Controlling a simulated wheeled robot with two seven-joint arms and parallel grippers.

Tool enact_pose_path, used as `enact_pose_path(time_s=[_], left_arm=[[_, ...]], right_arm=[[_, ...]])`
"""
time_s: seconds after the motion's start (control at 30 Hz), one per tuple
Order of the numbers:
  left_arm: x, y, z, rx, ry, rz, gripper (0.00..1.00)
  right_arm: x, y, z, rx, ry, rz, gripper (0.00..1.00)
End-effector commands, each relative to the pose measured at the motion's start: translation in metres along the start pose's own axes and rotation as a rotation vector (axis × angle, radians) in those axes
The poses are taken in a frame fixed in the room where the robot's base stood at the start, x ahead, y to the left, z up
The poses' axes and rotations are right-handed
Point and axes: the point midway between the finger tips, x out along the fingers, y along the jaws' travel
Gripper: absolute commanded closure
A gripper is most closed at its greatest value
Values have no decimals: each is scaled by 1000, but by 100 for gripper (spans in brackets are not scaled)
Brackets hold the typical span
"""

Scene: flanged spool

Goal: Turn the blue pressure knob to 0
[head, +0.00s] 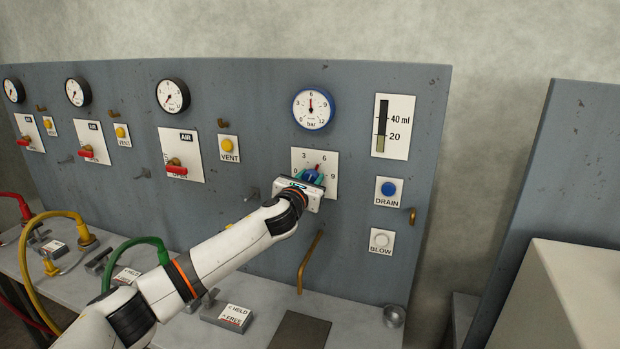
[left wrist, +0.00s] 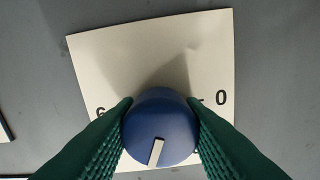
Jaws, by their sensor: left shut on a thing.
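The blue pressure knob (head: 311,176) sits on a white dial plate (head: 330,158) marked 0, 3, 6 and 9. My left gripper (head: 309,181) is shut on the knob, one green finger on each side. In the left wrist view the knob (left wrist: 160,128) has a white pointer line aimed down and slightly left, away from the 0 at the right. In the head view the pointer area is at the top, between 3 and 6; the exact setting is hard to read. The blue-rimmed bar gauge (head: 313,108) above has its needle straight up near 6. My right gripper is not in view.
Right of the dial are a level gauge (head: 393,127), a blue DRAIN button (head: 389,188) and a white BLOW button (head: 381,240). A brass pipe (head: 309,262) stands below. Red-handled AIR valves, yellow VENT buttons and coloured hoses are at left.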

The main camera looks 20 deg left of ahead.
Motion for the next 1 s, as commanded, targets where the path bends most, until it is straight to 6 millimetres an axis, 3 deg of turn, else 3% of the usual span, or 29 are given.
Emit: enact_pose_path(time_s=[1.0], left_arm=[[0,0,1,-939,-2,0,88]], right_arm=[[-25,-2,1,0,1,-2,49]])
